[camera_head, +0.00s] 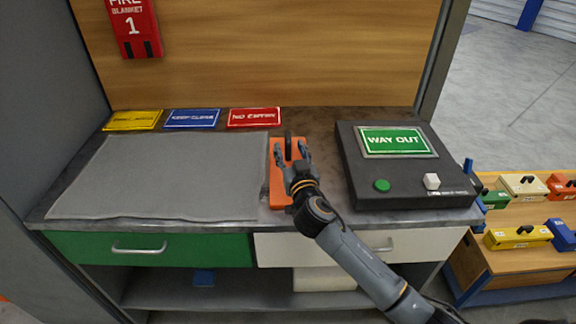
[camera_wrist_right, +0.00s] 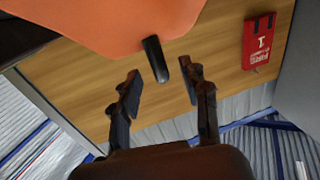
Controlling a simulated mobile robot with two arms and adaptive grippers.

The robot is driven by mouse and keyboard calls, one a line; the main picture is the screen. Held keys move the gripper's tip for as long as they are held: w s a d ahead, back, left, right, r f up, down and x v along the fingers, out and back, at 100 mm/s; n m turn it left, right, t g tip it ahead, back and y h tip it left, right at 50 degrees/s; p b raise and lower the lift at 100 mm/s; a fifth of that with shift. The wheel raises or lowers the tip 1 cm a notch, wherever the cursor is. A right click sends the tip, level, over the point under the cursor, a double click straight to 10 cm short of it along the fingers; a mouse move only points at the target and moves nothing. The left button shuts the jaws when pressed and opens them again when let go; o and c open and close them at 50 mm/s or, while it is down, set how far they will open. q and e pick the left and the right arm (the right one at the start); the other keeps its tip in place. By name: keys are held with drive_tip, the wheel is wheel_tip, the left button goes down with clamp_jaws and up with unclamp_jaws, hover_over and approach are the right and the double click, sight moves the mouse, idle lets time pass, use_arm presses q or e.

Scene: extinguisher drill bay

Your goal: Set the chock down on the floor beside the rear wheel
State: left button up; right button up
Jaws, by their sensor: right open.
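An orange chock (camera_head: 281,185) with a black handle (camera_head: 288,143) is at the counter, between the grey mat and the dark box. My right gripper (camera_head: 290,155) is over it with its fingers open, one on each side of the handle. In the right wrist view the orange body (camera_wrist_right: 110,22) fills the top, and the handle (camera_wrist_right: 155,58) points in between the tips of the open fingers (camera_wrist_right: 162,80). I see no grip on it. My left gripper is not in view. No wheel shows in either view.
The counter holds a grey mat (camera_head: 165,178), several signs and a dark box (camera_head: 360,185) with a WAY OUT panel (camera_head: 398,141). A wooden bench (camera_head: 493,262) at the right bears several coloured blocks with handles. Open grey floor (camera_head: 500,95) lies behind it.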

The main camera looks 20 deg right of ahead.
drive_tip(key=shift+w, duration=0.2)
clamp_jaws()
drive_tip(key=shift+r, duration=0.1)
idle(0.4)
drive_tip(key=shift+r, duration=0.1)
